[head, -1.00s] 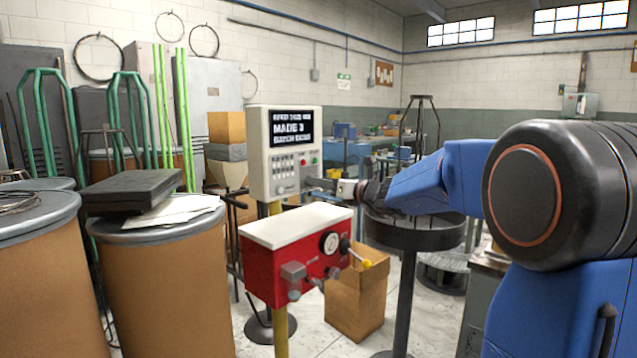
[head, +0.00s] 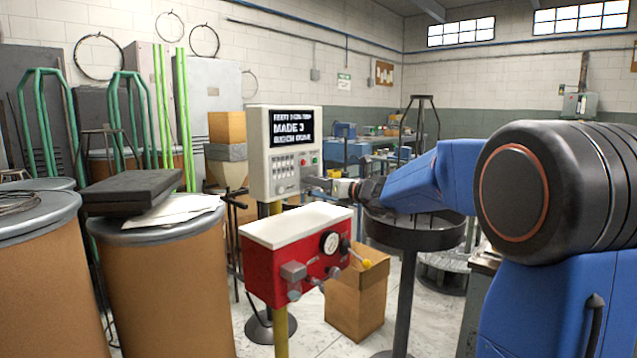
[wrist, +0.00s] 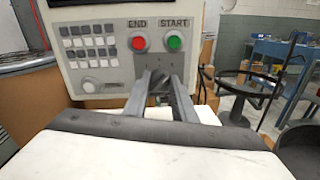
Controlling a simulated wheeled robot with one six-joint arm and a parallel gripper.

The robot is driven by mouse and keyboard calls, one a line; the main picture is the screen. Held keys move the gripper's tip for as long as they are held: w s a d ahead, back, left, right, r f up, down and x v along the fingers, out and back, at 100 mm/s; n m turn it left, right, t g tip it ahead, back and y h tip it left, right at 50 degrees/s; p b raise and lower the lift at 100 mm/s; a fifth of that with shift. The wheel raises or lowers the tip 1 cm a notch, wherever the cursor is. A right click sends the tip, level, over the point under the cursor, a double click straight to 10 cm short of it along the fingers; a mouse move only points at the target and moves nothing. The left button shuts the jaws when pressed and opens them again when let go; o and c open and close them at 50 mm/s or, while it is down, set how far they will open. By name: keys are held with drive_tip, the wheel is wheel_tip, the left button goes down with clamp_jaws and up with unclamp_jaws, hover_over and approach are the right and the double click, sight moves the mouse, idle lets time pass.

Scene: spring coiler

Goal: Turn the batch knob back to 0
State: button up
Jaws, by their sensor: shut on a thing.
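The grey-white control panel (head: 258,165) stands on a yellow post. Its screen (head: 290,129) reads "MADE 3"; the smaller lines are blurred. In the wrist view the panel (wrist: 115,75) shows a red END button (wrist: 138,41) and a green START button (wrist: 174,41). My gripper (wrist: 160,78) is at the panel's lower right, below these buttons. Its fingers are shut on a small dark knob, which I take as the batch knob (wrist: 160,73). The fingers mostly hide it, so its setting cannot be read. In the head view my gripper (head: 312,183) reaches the panel from the right.
A red box with a white top (head: 296,225), a gauge and a yellow-tipped lever (head: 366,264) stands below my gripper. A round pale knob (wrist: 90,85) is left on the panel. A dark round stand (head: 415,233) is beneath my arm. Drums (head: 160,280) are at left.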

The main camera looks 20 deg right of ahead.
drive_tip(key=n, duration=0.9)
drive_tip(key=n+y, duration=0.1)
drive_tip(key=n, duration=1.7)
drive_tip(key=shift+d+f+y, duration=0.1)
drive_tip(key=shift+f+y, duration=0.15)
drive_tip(key=shift+y, duration=0.05)
drive_tip(key=shift+n, duration=0.5)
drive_tip(key=o, duration=1)
drive_tip(key=shift+o, duration=0.2)
drive_tip(key=r+v, duration=0.1)
drive_tip(key=v, duration=1.6)
drive_tip(key=shift+d+f, duration=0.2)
drive_tip(key=shift+f, duration=0.05)
